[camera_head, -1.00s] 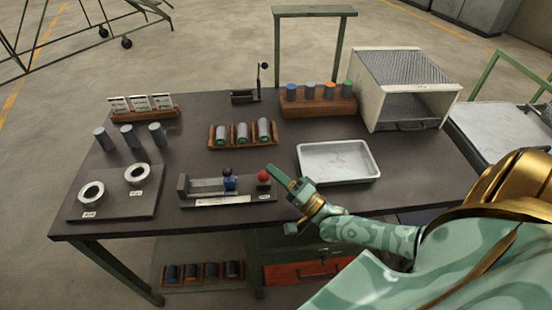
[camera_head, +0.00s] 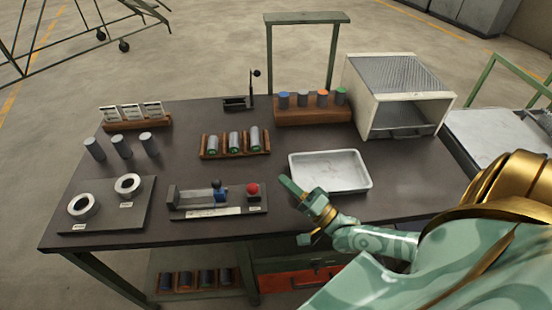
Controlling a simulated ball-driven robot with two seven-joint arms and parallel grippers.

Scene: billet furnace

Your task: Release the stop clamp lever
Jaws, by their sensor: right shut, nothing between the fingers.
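The stop fixture (camera_head: 190,206) lies near the front edge of the table, with a grey channel, a blue stop block (camera_head: 221,195) and a pale scale strip along its front. A short lever with a black ball knob (camera_head: 216,184) stands at the blue block; its exact angle is too small to tell. A red ball knob (camera_head: 253,188) sits at the fixture's right end. My right gripper (camera_head: 289,187) is shut and empty, to the right of the red knob and apart from it, in front of the white tray. My left gripper is not in view.
The white tray (camera_head: 364,186) lies just behind my right gripper. A plate with two rings (camera_head: 104,222) is left of the fixture. Behind are a wooden rack of cylinders (camera_head: 210,157), another black-knobbed device (camera_head: 238,103) and an open-fronted box (camera_head: 350,90).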

